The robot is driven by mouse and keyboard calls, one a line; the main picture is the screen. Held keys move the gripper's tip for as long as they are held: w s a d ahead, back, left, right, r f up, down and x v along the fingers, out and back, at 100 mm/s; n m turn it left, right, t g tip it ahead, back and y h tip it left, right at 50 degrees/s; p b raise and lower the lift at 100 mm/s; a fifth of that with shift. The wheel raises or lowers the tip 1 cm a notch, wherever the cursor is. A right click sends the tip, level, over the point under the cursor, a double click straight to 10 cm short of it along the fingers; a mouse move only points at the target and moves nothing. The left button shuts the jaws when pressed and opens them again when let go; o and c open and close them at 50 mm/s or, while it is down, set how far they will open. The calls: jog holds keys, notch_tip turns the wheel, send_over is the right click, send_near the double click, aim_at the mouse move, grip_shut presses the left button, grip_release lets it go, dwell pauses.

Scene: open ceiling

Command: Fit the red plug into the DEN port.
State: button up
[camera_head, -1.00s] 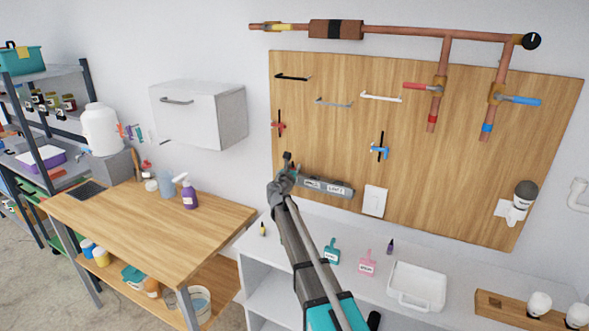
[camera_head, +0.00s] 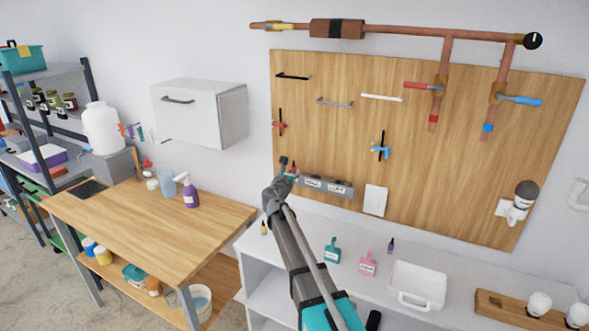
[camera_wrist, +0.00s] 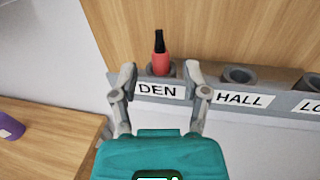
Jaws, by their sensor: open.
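The red plug (camera_wrist: 160,58), with a black top, stands upright in the grey round DEN port (camera_wrist: 146,73), above the DEN label (camera_wrist: 157,89) in the wrist view. Its lower end is hidden inside the port, so I cannot tell its depth. My gripper (camera_wrist: 161,75) is open, with one finger on each side of the plug and gaps between. In the head view, my gripper (camera_head: 286,164) is at the left end of the grey port strip (camera_head: 327,187), with the plug (camera_head: 294,168) just right of it.
The HALL port (camera_wrist: 239,76) to the right is empty, as is another port further right. The strip is on a wooden wall panel (camera_head: 345,125). Below it, a white bench (camera_head: 310,228) holds a white tray (camera_head: 418,283) and small tagged items. A wooden table (camera_head: 150,225) is at left.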

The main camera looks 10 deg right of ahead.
jog(key=v, duration=0.7)
jog(key=shift+s, duration=0.1)
dwell(0.6)
jog(key=s+d+f+m+g, duration=0.5)
jog(key=s+m, duration=0.3)
jog(key=m, duration=0.1)
jog(key=s+d+f+m+g, duration=0.4)
jog(key=s+d+f+m, duration=0.25)
jog(key=m, duration=0.25)
jog(key=s+a+f+m+g+y, duration=0.2)
jog(key=s+m, duration=0.2)
jog(key=s, duration=0.2)
jog(key=s+a+f+m+g+y, duration=0.2)
jog(key=s+m+g+y, duration=0.1)
jog(key=s, duration=0.4)
jog(key=s+a+f+m+g+y, duration=0.2)
jog(key=s+f+m, duration=0.1)
jog(key=s+m, duration=0.3)
jog(key=shift+s+y, duration=0.3)
jog(key=shift+s, duration=0.2)
